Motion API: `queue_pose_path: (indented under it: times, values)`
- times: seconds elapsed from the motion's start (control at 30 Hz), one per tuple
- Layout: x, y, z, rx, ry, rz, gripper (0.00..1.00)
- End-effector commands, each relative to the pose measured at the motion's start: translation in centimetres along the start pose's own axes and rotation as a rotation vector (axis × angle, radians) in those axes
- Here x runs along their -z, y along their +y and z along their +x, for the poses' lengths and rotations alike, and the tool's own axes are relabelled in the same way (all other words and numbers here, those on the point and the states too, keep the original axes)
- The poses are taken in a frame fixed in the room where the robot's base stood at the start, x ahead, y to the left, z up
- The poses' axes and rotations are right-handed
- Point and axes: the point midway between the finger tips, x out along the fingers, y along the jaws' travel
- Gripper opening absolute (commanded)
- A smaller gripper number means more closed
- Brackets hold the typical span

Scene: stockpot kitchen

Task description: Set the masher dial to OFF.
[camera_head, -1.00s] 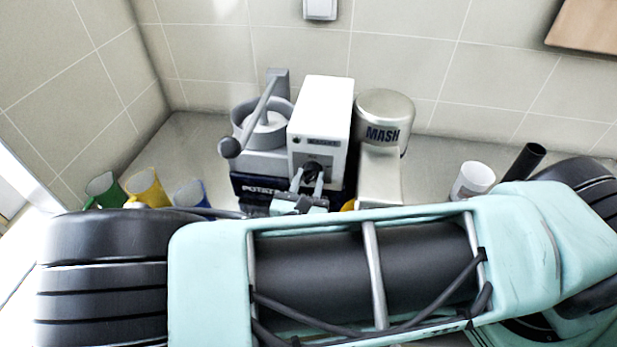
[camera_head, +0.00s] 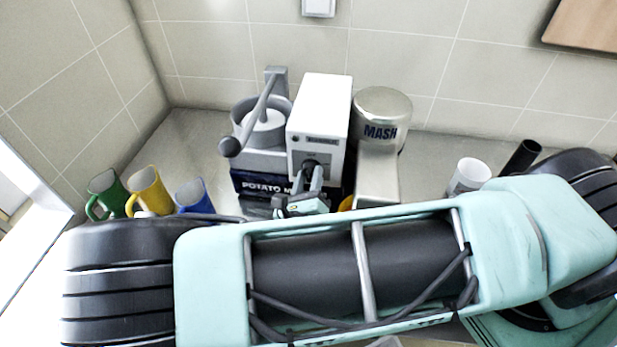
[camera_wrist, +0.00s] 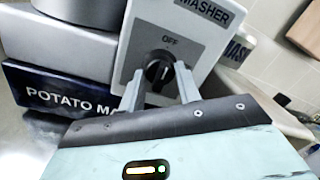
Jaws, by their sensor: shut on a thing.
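The masher (camera_head: 319,105) is a white box with a grey front plate, standing on the counter near the back wall. In the wrist view its front (camera_wrist: 190,32) reads MASHER, with OFF printed above the dial. The black dial (camera_wrist: 158,68) sits on the grey plate, and it also shows in the head view (camera_head: 309,165). My gripper (camera_wrist: 161,82) has its two grey fingers on either side of the dial, shut on it. The fingers hide its sides, and the dial's exact pointing direction is hard to read. My gripper (camera_head: 314,182) appears in front of the masher in the head view.
A grey potato press (camera_head: 262,135) on a dark POTATO box stands left of the masher. A metal MASH canister (camera_head: 382,108) stands close on the right. Green, yellow and blue mugs (camera_head: 147,190) are at left; a white cup (camera_head: 469,176) is at right.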

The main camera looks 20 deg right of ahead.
Motion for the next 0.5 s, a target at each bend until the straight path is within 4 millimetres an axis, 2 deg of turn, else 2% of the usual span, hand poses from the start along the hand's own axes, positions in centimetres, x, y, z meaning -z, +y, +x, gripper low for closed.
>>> queue_pose_path:
  times: [0.4,0.43,0.5]
  values:
    - [0.16,0.09,-0.13,-0.004,0.003,-0.010,0.10]
    - [0.16,0.09,-0.13,-0.004,0.003,-0.010,0.36]
    - [0.14,0.08,-0.12,-0.004,0.002,-0.009,0.55]
